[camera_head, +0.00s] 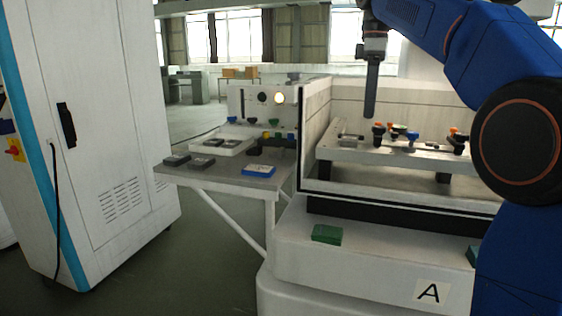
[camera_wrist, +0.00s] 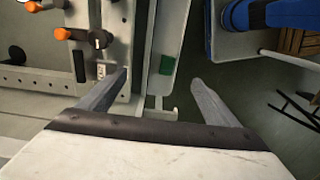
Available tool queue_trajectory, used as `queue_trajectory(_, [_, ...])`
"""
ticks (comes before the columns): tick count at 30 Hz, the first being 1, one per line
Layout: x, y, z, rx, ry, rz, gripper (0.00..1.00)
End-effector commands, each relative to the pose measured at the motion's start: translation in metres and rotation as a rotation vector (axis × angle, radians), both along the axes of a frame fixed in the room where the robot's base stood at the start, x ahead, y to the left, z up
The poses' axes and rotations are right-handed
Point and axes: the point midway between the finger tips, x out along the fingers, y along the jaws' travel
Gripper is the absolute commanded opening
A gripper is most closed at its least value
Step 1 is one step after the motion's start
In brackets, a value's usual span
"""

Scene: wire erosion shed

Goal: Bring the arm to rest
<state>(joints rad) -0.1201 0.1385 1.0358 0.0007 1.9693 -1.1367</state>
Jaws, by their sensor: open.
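My gripper (camera_head: 371,88) hangs pointing down from my blue arm, above the back of the white machine's fixture area in the head view. In the wrist view my gripper (camera_wrist: 158,82) has its two grey fingers spread wide, with nothing between them. Below the fingers there I see the fixture plate's edge, a pale ledge and grey floor. The fingers touch nothing that I can make out.
The fixture rail (camera_head: 395,157) carries orange, blue and black clamps. A green block (camera_head: 326,234) lies on the machine's front ledge. A side table (camera_head: 225,178) with grey and blue pieces stands left of it. A white cabinet (camera_head: 100,130) stands far left, with open floor between.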

Motion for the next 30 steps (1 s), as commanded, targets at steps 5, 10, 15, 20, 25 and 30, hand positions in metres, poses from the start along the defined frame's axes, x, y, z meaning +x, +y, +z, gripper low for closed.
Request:
queue_trajectory(5, [-0.007, -0.003, -0.004, 0.001, -0.010, -0.030, 0.84])
queue_trajectory(10, [-0.017, -0.006, -0.009, 0.003, -0.023, -0.071, 0.84])
queue_trajectory(15, [-0.030, -0.010, -0.017, 0.007, -0.041, -0.128, 0.84])
queue_trajectory(20, [-0.048, -0.016, -0.029, 0.013, -0.066, -0.201, 0.84])
queue_trajectory(25, [-0.079, -0.025, -0.053, 0.025, -0.104, -0.320, 0.84])
queue_trajectory(30, [-0.119, -0.034, -0.089, 0.046, -0.150, -0.470, 0.84])
